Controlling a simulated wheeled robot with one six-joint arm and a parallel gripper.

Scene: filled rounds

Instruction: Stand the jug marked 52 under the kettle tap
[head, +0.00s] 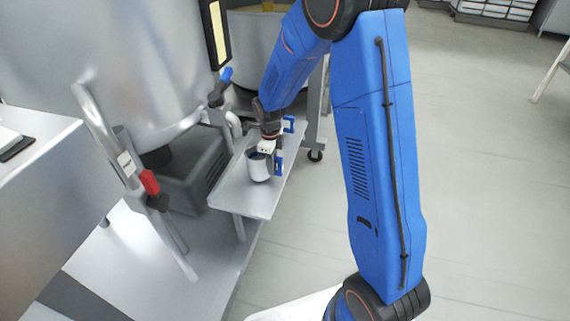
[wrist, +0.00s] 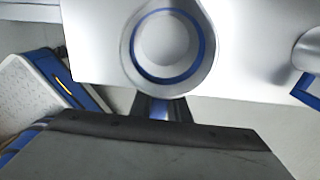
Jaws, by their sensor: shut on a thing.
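A white jug (head: 259,168) with a blue handle is at the silver shelf (head: 250,196) beside the kettle. My gripper (head: 275,152) is at its handle side, shut on the handle. The wrist view shows this jug (wrist: 165,42) from above, with a blue ring inside; my gripper (wrist: 158,108) meets its near side. I cannot tell whether its base touches the shelf. No number is readable. A tap with a blue lever (head: 222,88) and a bent outlet pipe (head: 234,124) is on the steel kettle (head: 120,55), behind and left of the jug.
A second jug, largely hidden, shows its blue handle (head: 289,123) farther back; it also shows in the wrist view (wrist: 305,84). A grey crate (head: 190,175) stands left of the shelf. A red-levered valve (head: 150,183) is nearer left. Floor to the right is clear.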

